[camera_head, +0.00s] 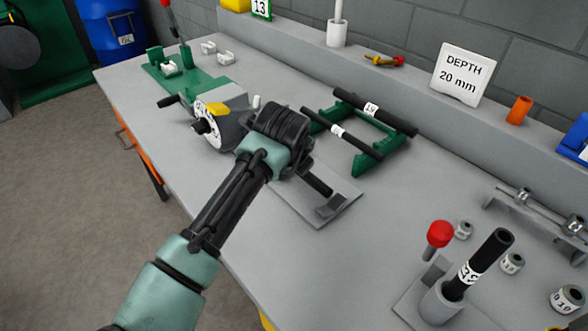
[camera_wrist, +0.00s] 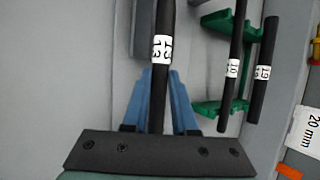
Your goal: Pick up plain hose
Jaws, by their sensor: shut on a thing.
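A plain black hose (camera_wrist: 162,20) with a white band marked 13 runs up the wrist view between the blue fingers of my gripper (camera_wrist: 161,98). My gripper is shut on it. In the head view my wrist hides the fingers and most of this hose; a short black length (camera_head: 317,183) shows beyond it, by a grey rest on a flat plate (camera_head: 290,200). I cannot tell whether the hose touches the rest. Two other black hoses, the thinner one (camera_head: 342,134) marked 10 and the thicker one (camera_head: 392,116) marked 19, lie on a green rack (camera_head: 365,162).
A machine with a white dial (camera_head: 207,127) and yellow part stands left of my wrist. An upright hose in a grey cup (camera_head: 440,303), a red-knobbed lever (camera_head: 440,233) and metal fittings (camera_head: 512,263) stand at the right. A depth sign (camera_head: 462,75) stands on the back ledge.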

